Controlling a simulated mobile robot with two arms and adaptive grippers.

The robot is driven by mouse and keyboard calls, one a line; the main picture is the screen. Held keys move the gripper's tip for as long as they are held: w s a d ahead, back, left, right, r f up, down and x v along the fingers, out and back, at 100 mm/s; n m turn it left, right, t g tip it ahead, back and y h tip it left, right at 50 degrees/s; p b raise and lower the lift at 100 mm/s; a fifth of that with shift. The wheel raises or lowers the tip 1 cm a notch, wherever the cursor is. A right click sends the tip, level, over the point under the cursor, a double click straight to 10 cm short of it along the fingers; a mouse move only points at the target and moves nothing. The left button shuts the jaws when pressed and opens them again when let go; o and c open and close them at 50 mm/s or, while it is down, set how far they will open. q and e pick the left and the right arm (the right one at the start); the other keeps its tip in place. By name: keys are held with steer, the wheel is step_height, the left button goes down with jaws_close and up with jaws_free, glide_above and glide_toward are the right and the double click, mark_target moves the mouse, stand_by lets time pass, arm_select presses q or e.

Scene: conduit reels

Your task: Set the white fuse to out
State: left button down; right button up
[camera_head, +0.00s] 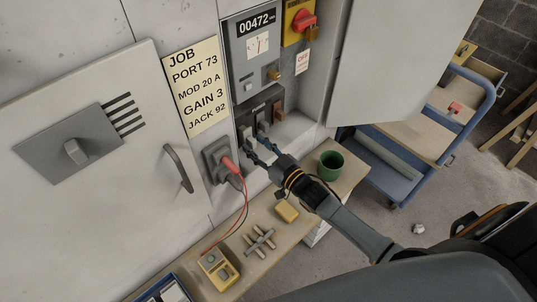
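A dark fuse holder (260,106) is set in the recess under the meter panel. Pale fuse carriers stick out at its lower edge: one (263,127) to the right and one (246,132) to the left. At this size I cannot tell which is the white fuse or how each is set. My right gripper (258,150) reaches in from the lower right, just below and in front of these carriers. Its two fingers look apart, with nothing clearly between them. I cannot tell if a fingertip touches a carrier. My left gripper is not in view.
A grey socket with a red plug (229,164) is just left of my gripper, its cables hanging to a yellow meter (217,269) on the bench. An open cabinet door (395,60) stands to the right. A green cup (331,166) is on the bench below it.

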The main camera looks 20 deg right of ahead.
steer(key=v, duration=1.1)
steer(key=shift+s, duration=0.15)
steer(key=s+a+f+m+g+h, duration=0.1)
steer(key=s+g+h, duration=0.2)
steer(key=s+g, duration=0.5)
steer(key=s+f+m+g+h, duration=0.1)
steer(key=s+f+g+h, duration=0.3)
steer(key=s, duration=0.7)
step_height(320, 180, down, 23)
steer(key=s+g+y, duration=0.1)
steer(key=g, duration=0.2)
steer(key=s+d+f+g, duration=0.1)
steer(key=s+d+f, duration=0.1)
steer(key=s+f, duration=1.5)
steer(key=shift+s+d, duration=0.3)
